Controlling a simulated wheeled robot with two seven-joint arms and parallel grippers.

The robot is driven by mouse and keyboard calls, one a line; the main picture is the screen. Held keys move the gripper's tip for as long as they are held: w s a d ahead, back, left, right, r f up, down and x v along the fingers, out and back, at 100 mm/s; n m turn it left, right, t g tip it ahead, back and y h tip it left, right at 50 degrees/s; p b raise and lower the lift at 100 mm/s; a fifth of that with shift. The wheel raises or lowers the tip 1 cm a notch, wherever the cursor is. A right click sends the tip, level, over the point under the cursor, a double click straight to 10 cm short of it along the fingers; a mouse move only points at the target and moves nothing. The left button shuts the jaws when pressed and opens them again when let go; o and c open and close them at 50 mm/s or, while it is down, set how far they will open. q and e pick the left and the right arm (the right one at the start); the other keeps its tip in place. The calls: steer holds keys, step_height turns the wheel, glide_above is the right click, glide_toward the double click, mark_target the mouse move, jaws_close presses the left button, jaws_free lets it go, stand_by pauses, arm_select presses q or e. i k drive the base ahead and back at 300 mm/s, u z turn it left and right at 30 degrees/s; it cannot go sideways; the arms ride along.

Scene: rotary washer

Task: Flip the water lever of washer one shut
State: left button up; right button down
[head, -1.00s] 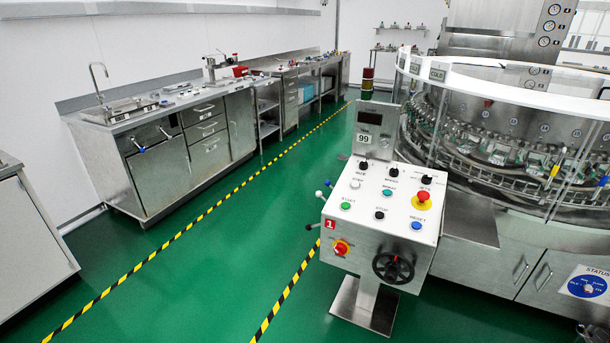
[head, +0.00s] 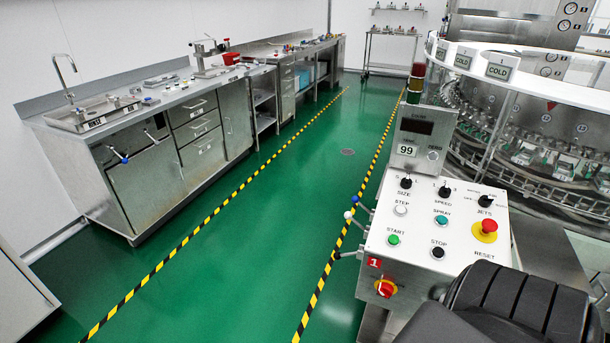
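The control panel of washer one (head: 418,262), a white sloped box with a red "1" tag (head: 375,262), stands right of centre in the head view. Small levers stick out from its left side: one with a blue knob (head: 356,199), one with a white knob (head: 348,215) and, lower, one with a black knob (head: 337,256). I cannot read which is the water lever. The blue and white levers tilt up and outward; the black one points left, nearly level. No gripper fingers show. A dark ribbed part, apparently of my arm, covers the panel's lower right corner.
The rotary washer (head: 540,140) curves behind the panel on the right. A red emergency button (head: 486,229) sits on the panel. Steel counters (head: 160,170) line the left wall. The green floor (head: 240,270) left of the levers is clear, crossed by striped tape.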

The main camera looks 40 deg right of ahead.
mark_target(355, 200)
steer(key=u, duration=0.1)
steer(key=i, duration=1.2)
steer(key=z, duration=0.65)
steer(key=i, duration=0.85)
steer(key=z, duration=1.2)
steer(key=i, duration=0.45)
steer(key=z, duration=0.4)
